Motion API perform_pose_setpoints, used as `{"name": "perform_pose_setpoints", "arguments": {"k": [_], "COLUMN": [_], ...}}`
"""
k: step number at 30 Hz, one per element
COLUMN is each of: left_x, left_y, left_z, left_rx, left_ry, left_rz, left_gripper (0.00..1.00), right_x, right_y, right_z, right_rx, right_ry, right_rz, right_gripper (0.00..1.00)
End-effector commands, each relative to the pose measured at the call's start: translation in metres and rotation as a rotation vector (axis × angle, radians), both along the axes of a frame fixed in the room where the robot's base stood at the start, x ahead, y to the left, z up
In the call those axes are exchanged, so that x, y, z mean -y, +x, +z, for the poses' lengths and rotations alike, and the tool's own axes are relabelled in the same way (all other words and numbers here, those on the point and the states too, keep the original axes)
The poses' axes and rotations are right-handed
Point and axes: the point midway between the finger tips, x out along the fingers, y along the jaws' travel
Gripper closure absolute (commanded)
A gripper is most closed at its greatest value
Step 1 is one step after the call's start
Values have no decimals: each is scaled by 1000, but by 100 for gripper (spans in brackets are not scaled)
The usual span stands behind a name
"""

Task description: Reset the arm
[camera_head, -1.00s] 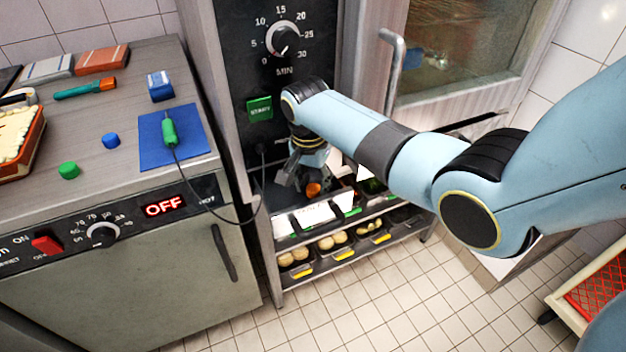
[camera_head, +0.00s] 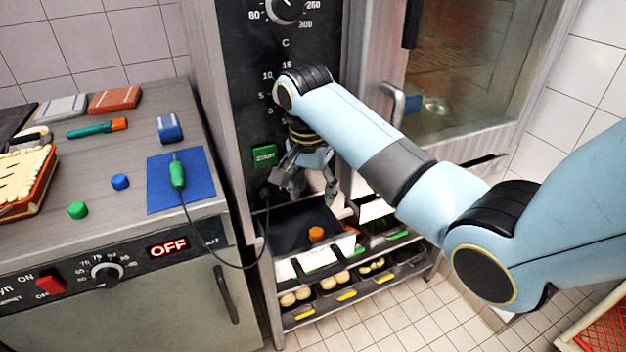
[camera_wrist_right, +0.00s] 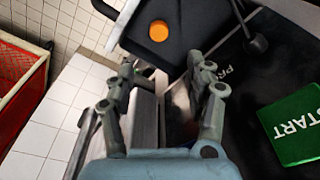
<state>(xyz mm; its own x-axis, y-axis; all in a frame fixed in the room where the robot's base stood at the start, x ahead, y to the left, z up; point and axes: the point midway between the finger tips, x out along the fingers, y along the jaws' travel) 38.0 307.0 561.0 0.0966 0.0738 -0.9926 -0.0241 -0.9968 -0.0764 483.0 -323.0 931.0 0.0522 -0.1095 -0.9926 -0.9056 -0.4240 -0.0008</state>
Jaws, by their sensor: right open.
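My right arm comes in from the right in the head view. Its gripper (camera_head: 309,190) hangs in front of the oven's control panel, just below and right of the green START button (camera_head: 264,156). In the right wrist view the two fingers (camera_wrist_right: 165,88) are apart with nothing between them. The START button also shows in that view (camera_wrist_right: 296,124), to the right of the fingers. A round orange thing (camera_head: 316,234) lies on the black tray (camera_head: 285,232) below the gripper, apart from it. My left gripper is not in view.
A counter on the left carries a blue mat (camera_head: 199,190) with a green probe (camera_head: 177,172), whose cable runs towards the oven panel. A shelf of bins (camera_head: 345,290) stands below. A red crate (camera_head: 603,335) is at the lower right.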

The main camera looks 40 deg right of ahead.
Motion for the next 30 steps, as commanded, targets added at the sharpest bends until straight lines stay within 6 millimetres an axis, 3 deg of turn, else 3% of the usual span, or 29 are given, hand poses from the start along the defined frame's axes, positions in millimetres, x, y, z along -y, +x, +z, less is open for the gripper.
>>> {"name": "perform_pose_setpoints", "arguments": {"k": [6, 23, 26, 30], "left_x": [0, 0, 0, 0], "left_y": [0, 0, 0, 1], "left_z": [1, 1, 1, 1], "left_rx": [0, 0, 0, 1], "left_ry": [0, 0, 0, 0], "left_rz": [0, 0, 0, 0], "left_gripper": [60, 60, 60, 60], "right_x": [-2, -2, -5, -14], "right_y": [-1, -2, -14, -65], "right_z": [19, 19, 13, -1], "right_rx": [0, 0, 2, 23], "right_ry": [0, 0, -5, -29], "right_rz": [0, 4, 56, 293], "right_gripper": [46, 46, 46, 46]}}
